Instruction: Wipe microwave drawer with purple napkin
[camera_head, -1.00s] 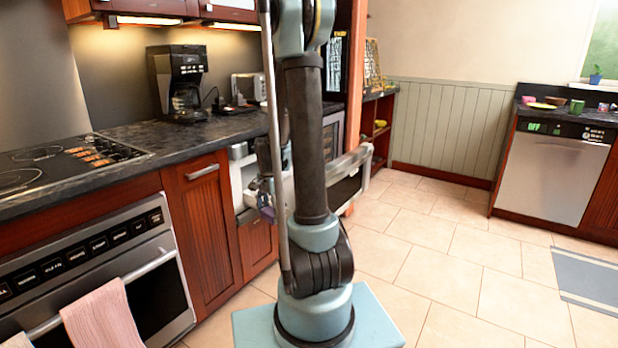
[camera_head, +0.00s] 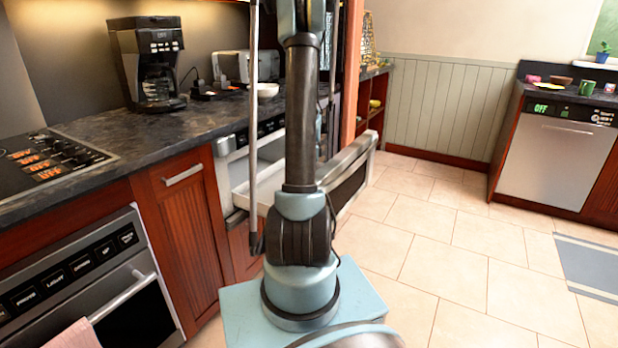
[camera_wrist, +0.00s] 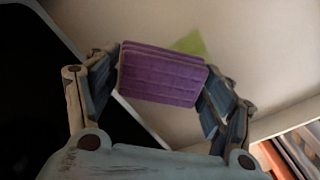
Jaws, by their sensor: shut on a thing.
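The purple napkin (camera_wrist: 162,73) is a folded, ribbed block in the wrist view. My gripper (camera_wrist: 157,88) is shut on it, with a finger at each side. Behind the napkin is a pale surface with a small green patch (camera_wrist: 190,43); I cannot tell whether the napkin touches that surface. In the head view the microwave drawer (camera_head: 240,197) stands pulled out below the counter, its thick front panel (camera_head: 358,165) facing right. My arm column covers the drawer's middle. The gripper and napkin are not visible in the head view.
The dark counter (camera_head: 120,135) bears a coffee maker (camera_head: 150,65), a toaster (camera_head: 245,66) and a white bowl (camera_head: 268,90). An oven (camera_head: 120,290) with a pink towel (camera_head: 75,336) is at lower left. A dishwasher (camera_head: 553,165) stands far right.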

